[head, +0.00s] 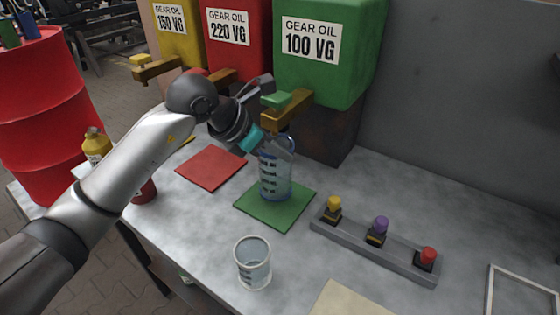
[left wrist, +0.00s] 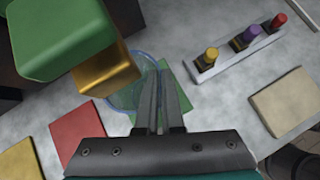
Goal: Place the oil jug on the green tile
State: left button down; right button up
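The oil jug (head: 276,180) is clear with a bluish tint and dark marks on its side. It is upright over the green tile (head: 280,213), toward the tile's back half; I cannot tell whether its base touches. My left gripper (head: 264,145) is at the jug's upper part. In the left wrist view its two fingers (left wrist: 161,100) are close together over the jug's rim (left wrist: 125,75), and appear shut on the jug; the exact contact is hidden. The green tile also shows behind the fingers (left wrist: 186,92). My right gripper is out of view.
The green gear oil tank (head: 325,75) and its brass tap (head: 290,108) stand close above the jug. A red tile (head: 211,167) is to the left. A button bar (head: 350,233) lies to the right.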

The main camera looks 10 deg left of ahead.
pick_arm(q)
jog(key=shift+f, duration=1.35)
jog(key=c, duration=1)
grip_release()
jog(key=shift+c, duration=0.2)
jog(key=v, duration=1.2)
jog(key=shift+p, duration=0.45)
jog(key=shift+s, duration=0.1)
